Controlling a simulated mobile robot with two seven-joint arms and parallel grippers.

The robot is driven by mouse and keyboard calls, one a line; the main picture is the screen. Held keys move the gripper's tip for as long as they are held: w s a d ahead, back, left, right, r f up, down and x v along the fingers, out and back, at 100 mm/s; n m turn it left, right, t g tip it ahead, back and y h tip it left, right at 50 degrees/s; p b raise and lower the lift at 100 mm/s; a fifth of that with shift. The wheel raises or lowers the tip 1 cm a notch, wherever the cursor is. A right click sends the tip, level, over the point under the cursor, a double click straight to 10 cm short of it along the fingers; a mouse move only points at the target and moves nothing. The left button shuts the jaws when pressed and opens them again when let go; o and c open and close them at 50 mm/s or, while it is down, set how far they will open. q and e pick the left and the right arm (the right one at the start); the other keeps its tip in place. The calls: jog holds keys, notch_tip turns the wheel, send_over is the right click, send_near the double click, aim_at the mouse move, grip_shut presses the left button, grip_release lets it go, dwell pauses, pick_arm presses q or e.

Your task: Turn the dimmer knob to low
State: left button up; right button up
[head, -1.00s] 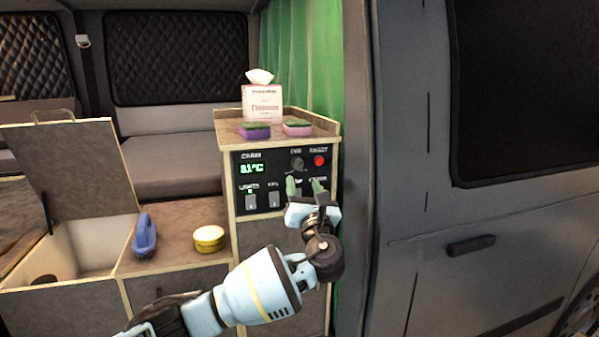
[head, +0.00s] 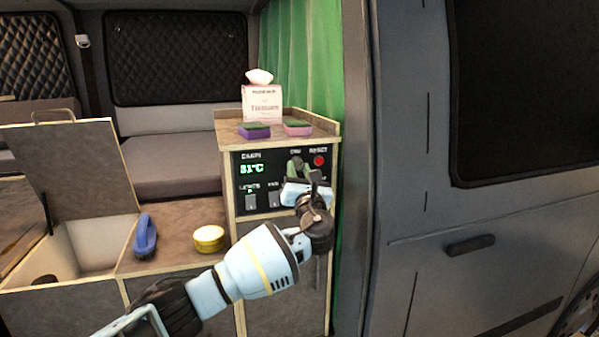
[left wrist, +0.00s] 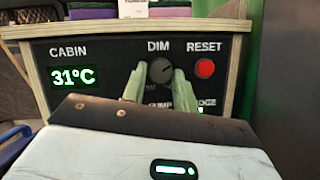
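The dark round dimmer knob (left wrist: 161,70) sits under the label DIM on the black control panel (left wrist: 105,58) in the left wrist view. My left gripper (left wrist: 159,76) is open, with one green finger on each side of the knob. Slim gaps show between fingers and knob, and I cannot tell whether either finger touches it. The knob's pointer is too small to read surely. In the head view my left gripper (head: 302,168) is at the panel's upper right and largely hides the knob. My right gripper is in neither view.
A red RESET button (left wrist: 205,68) is close right of the knob. A green display (head: 252,168) reads 31°C. Light switches (head: 251,203) are below. A tissue box (head: 262,104) and two sponges (head: 254,131) stand on the cabinet. A green curtain (head: 305,60) hangs behind.

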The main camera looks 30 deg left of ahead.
pick_arm(q)
jog(key=c, duration=0.4)
